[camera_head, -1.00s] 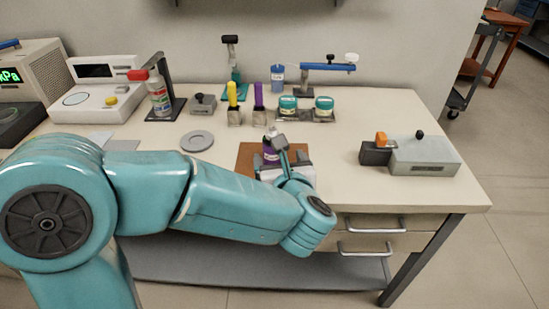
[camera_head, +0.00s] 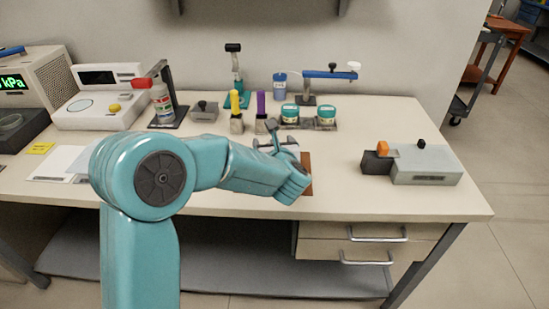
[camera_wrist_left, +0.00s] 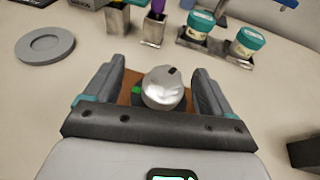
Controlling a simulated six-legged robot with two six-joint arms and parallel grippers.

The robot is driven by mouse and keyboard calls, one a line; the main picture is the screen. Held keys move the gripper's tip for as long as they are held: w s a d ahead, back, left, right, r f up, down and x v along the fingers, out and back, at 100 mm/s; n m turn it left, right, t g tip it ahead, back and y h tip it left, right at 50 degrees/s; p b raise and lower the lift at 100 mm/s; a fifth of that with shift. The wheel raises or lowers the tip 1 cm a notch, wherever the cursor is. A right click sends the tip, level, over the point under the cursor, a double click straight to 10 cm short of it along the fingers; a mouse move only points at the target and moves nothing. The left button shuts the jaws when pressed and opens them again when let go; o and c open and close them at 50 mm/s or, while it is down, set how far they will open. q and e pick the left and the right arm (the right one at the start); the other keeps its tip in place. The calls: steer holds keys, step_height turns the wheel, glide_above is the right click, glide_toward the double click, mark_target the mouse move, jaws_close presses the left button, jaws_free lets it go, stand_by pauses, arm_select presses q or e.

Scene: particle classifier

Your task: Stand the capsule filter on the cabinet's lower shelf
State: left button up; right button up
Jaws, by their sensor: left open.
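My left gripper (camera_head: 280,146) is over the brown mat (camera_head: 306,172) near the table's front. In the left wrist view my left gripper (camera_wrist_left: 158,70) is open, with one finger on each side of a shiny pale dome-topped thing (camera_wrist_left: 163,88) with a dark slot. This may be the capsule filter, but I cannot be sure. The fingers appear apart from it, and its lower part is hidden behind the gripper body. In the head view my arm hides it. I cannot make out the cabinet or its lower shelf for certain. My right gripper is not in view.
Behind the gripper stand a yellow-topped holder (camera_head: 236,112), a purple-topped holder (camera_head: 261,112) and two teal-lidded jars (camera_head: 325,116). A grey disc (camera_wrist_left: 45,45) lies to the left. A grey box (camera_head: 428,164) stands at the right.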

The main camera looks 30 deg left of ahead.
arm_select(q)
steer(key=shift+r, duration=0.1)
steer(key=c, duration=1.5)
